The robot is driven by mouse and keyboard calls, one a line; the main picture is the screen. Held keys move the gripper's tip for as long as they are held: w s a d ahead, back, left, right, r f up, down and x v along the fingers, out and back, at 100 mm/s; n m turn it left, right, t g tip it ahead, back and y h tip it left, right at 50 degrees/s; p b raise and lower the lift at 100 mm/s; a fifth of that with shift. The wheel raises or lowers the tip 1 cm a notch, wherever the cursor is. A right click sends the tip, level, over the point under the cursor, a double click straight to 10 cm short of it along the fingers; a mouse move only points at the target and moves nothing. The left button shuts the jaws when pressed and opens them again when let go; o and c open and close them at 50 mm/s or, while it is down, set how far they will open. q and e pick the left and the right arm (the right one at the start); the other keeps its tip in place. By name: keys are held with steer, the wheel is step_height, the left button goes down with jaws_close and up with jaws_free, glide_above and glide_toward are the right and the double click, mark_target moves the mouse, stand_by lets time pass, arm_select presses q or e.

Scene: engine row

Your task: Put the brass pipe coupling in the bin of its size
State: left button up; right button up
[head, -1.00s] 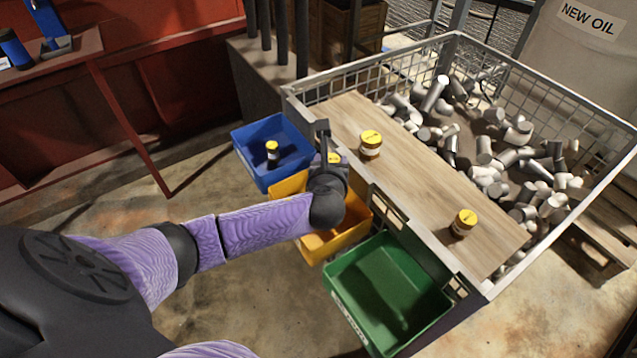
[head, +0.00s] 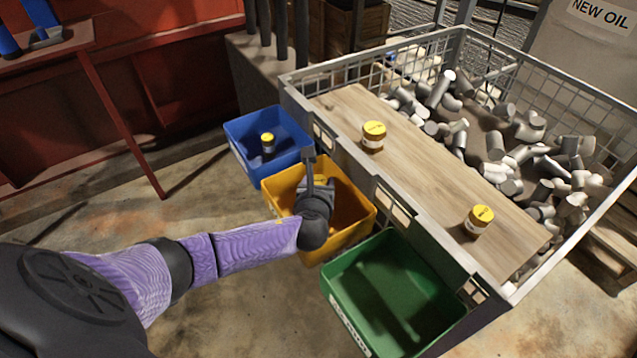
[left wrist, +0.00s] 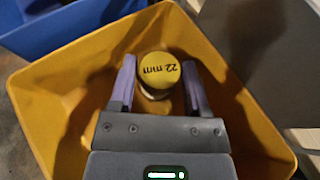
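The brass pipe coupling (left wrist: 155,103), with a yellow cap marked "22 mm", sits between the fingers of my left gripper (left wrist: 160,88) in the left wrist view. The fingers flank it closely and appear shut on it. In the head view my left gripper (head: 314,188) points down within the outline of the yellow bin (head: 363,222); the coupling there is mostly hidden by the hand. The yellow bin (left wrist: 60,85) surrounds the fingers in the wrist view. The blue bin (head: 245,127) is left of it, the green bin (head: 350,300) right. My right gripper is out of view.
Two yellow-capped couplings, one far (head: 373,137) and one near (head: 479,221), stand on a wooden board (head: 425,170) across the wire crate (head: 375,195). Another capped coupling (head: 268,143) stands in the blue bin. Grey pipe pieces (head: 515,165) fill the crate behind.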

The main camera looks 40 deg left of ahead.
arm_select(q)
steer(key=o, duration=0.4)
steer(key=shift+c, duration=0.2)
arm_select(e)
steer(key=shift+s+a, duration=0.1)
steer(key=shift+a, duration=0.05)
arm_select(q)
steer(key=shift+s+d+r+p, duration=0.15)
steer(key=shift+s+r+p, duration=0.05)
steer(key=shift+r+p, duration=0.15)
steer(key=p+v, duration=0.6)
steer(key=v, duration=0.5)
steer(key=shift+s+d, duration=0.15)
steer(key=shift+s, duration=0.05)
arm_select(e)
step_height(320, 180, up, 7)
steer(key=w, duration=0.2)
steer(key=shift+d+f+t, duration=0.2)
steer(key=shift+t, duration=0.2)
